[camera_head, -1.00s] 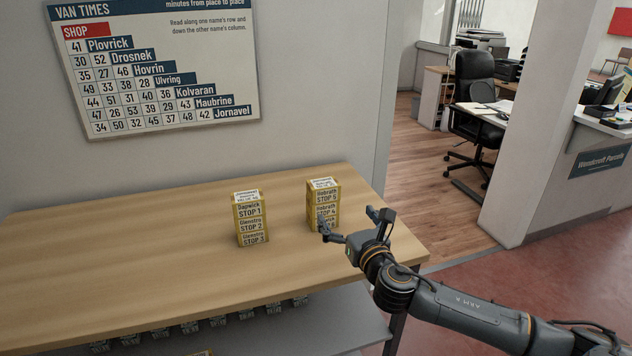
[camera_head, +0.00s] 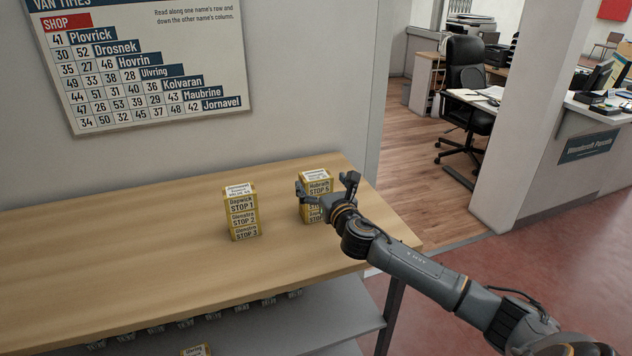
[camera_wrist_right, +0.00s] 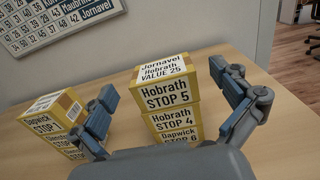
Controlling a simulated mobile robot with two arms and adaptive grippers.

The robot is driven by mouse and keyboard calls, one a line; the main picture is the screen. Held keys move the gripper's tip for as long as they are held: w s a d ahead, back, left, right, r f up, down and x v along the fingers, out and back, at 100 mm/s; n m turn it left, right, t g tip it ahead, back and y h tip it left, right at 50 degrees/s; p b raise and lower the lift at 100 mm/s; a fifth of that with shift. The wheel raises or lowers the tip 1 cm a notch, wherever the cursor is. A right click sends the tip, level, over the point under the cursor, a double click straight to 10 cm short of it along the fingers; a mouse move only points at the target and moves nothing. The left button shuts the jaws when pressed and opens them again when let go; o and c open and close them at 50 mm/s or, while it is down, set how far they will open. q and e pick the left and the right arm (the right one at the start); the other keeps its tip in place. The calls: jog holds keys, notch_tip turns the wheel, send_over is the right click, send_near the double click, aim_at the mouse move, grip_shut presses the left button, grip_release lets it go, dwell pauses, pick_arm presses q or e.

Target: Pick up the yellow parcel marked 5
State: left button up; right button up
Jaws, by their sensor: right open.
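The yellow parcel marked STOP 5 (camera_head: 316,184) is the top box of the right-hand stack on the wooden table. In the right wrist view this parcel (camera_wrist_right: 166,88) sits upright on a STOP 4 parcel (camera_wrist_right: 172,124), with a STOP 6 parcel (camera_wrist_right: 181,136) below that. My right gripper (camera_head: 326,186) is open in front of the stack. In the right wrist view its fingers (camera_wrist_right: 168,84) stand on either side of the STOP 5 parcel, with a gap on the right; whether the left finger touches cannot be told. My left gripper is not in view.
A second yellow stack (camera_head: 242,212), with STOP 1 on top, stands to the left on the table (camera_head: 120,262). The table's left part is clear. A lower shelf (camera_head: 300,322) holds more parcels. A wall with a times board (camera_head: 140,70) is behind.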

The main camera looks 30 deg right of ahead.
aim_at(315, 174)
jog(key=x, duration=0.4)
jog(key=shift+f, duration=0.25)
jog(key=c, duration=1.3)
